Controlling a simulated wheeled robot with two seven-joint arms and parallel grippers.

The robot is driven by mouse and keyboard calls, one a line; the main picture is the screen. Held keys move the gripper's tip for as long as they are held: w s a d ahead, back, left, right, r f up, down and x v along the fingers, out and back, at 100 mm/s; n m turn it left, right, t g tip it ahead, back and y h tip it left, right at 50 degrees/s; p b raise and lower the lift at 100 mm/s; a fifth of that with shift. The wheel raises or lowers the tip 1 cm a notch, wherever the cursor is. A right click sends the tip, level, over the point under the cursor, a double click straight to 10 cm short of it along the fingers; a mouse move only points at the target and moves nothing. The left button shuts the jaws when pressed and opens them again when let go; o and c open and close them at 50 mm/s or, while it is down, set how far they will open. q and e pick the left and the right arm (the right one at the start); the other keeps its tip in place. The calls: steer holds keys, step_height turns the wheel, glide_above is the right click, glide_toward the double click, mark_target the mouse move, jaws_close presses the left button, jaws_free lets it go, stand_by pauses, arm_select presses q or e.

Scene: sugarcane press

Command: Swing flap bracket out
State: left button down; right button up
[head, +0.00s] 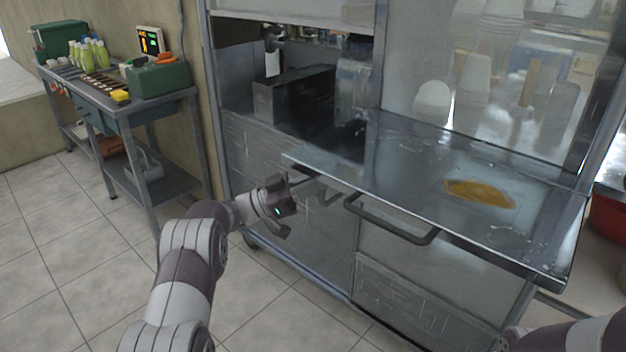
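The metal flap (410,180) sticks out level from the front of the press stall, with a dark bar handle (395,222) along its front edge. Under the flap's left end, a thin dark piece (328,197) shows that looks like part of the flap bracket; most of it is hidden or too small to make out. My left gripper (303,207) is just left of it, below the flap's left corner. Its fingers are spread apart with nothing seen between them. My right arm shows at the bottom right, but its fingertips are outside the picture.
A blue-grey side table (130,112) with bottles and a green box stands at the left. An orange-yellow patch (480,193) lies on the flap. The stall's cabinet front (295,190) is close behind my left gripper. The tiled floor in front is clear.

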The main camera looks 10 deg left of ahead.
arm_select(q)
steer(key=shift+w+a+r, duration=0.2)
steer(key=shift+w+r, duration=0.05)
steer(key=shift+r, duration=0.3)
arm_select(e)
steer(key=shift+r, duration=0.1)
arm_select(q)
steer(key=c, duration=1.4)
jaws_free()
steer(key=shift+o, duration=1.4)
steer(key=shift+w+f, duration=0.3)
steer(key=shift+w, duration=0.05)
steer(key=shift+f, duration=0.15)
arm_select(e)
steer(key=shift+w, duration=0.3)
arm_select(q)
steer(key=shift+s+f, duration=0.1)
steer(key=shift+f, duration=0.05)
arm_select(e)
steer(key=shift+f, duration=0.2)
arm_select(q)
steer(key=p+v, duration=0.1)
steer(key=v, duration=1.1)
steer(key=shift+a, duration=0.3)
arm_select(e)
steer(key=shift+r, duration=0.75)
